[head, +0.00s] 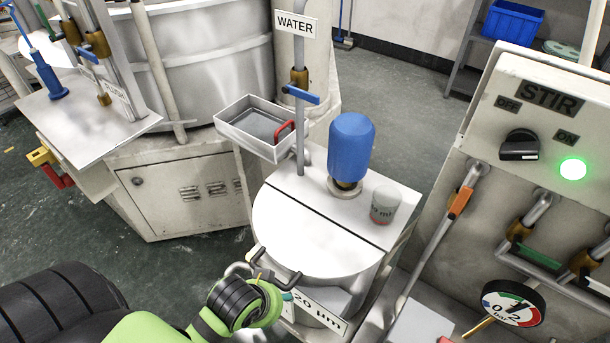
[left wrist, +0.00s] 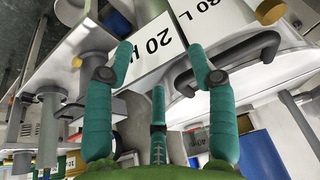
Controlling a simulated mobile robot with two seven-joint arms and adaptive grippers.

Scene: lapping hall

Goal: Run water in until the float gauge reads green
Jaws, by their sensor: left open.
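The pipe with the WATER sign (head: 295,25) carries a brass valve with a blue lever (head: 304,96), which lies across the vertical pipe. The pipe comes down at the white tank with a round lid (head: 305,232). A small grey cup-like piece with a red lower band (head: 384,206) sits on the tank top; I cannot tell whether it is the float gauge, and no green shows on it. My left gripper (head: 277,293) is low at the tank's front, by a dark bar handle (head: 280,279). In the left wrist view its fingers (left wrist: 159,52) are spread before the 20 µm label (left wrist: 150,68), empty.
A blue motor (head: 352,147) stands on the tank top. A shallow open tray (head: 240,128) with a red handle is at its left. At right, the STIR panel (head: 490,120) has a lit green lamp (head: 573,169), several levers and a bar gauge (head: 512,303).

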